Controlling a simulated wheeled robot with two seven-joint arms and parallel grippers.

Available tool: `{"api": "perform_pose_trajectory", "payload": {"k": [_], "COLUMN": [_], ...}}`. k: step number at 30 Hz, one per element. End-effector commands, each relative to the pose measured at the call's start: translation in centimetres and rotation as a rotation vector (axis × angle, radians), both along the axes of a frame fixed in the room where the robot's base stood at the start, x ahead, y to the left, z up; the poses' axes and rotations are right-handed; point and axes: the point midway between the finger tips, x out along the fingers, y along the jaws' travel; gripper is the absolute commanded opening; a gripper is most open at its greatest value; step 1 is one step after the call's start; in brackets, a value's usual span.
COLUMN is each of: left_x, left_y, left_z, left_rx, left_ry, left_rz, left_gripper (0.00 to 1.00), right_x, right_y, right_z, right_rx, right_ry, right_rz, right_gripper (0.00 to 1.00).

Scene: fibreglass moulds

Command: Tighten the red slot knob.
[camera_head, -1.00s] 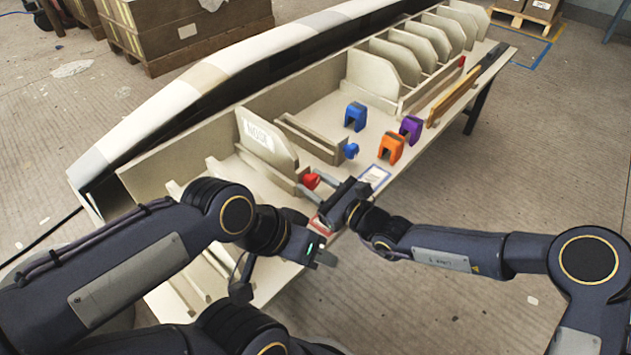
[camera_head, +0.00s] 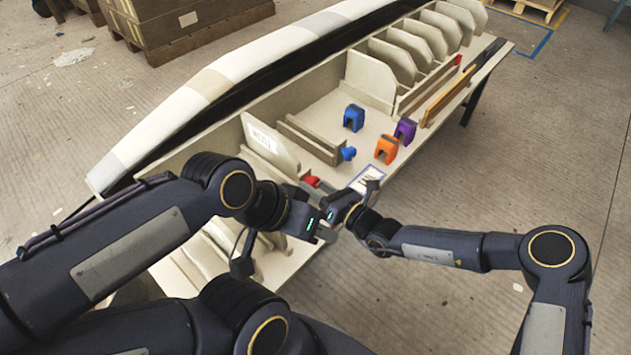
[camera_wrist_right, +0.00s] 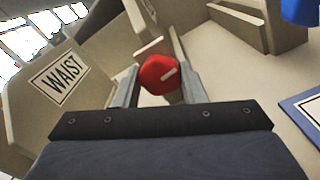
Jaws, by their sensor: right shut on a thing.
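The red slot knob (camera_head: 312,181) sits at the front end of a slotted wooden bar beside the panel marked WAIST (camera_wrist_right: 58,80). My right gripper (camera_head: 316,187) is shut on this knob; the knob is partly hidden in the head view. My left gripper (camera_head: 328,236) is low in front of the table edge, close to the right wrist. I cannot make out whether its fingers are apart.
A blue knob (camera_head: 348,153) sits on another slotted bar. Blue (camera_head: 353,118), orange (camera_head: 387,149) and purple (camera_head: 405,130) clamp-like blocks stand on the table. A framed card (camera_head: 367,180) lies near the front edge. Upright panels (camera_head: 370,78) and the long mould (camera_head: 215,78) line the back.

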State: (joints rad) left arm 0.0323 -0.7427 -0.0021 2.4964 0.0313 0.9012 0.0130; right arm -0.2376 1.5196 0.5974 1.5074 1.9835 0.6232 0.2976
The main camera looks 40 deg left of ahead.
Motion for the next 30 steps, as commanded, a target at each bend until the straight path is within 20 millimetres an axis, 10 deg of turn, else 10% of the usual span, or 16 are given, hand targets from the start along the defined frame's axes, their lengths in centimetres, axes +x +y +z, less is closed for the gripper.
{"api": "perform_pose_trajectory", "payload": {"k": [16, 17, 21, 30], "left_x": [-0.01, -0.01, -0.01, 0.00], "left_y": [0.00, 0.00, 0.00, 0.00], "left_z": [0.32, 0.32, 0.32, 0.38], "left_rx": [0.000, 0.000, 0.000, 0.000], "left_ry": [0.000, 0.000, 0.000, 0.000], "left_rz": [0.000, 0.000, 0.000, 0.000], "left_gripper": [0.36, 0.36, 0.36, 0.36], "right_x": [-0.04, -0.04, -0.03, 0.00], "right_y": [0.00, 0.00, 0.00, -0.10], "right_z": [-0.03, -0.03, -0.02, 0.02], "right_rx": [0.003, 0.003, 0.003, 0.002], "right_ry": [0.030, 0.029, 0.029, 0.029], "right_rz": [0.001, 0.001, 0.001, 0.000], "right_gripper": [0.14, 0.39, 0.57, 0.59]}}
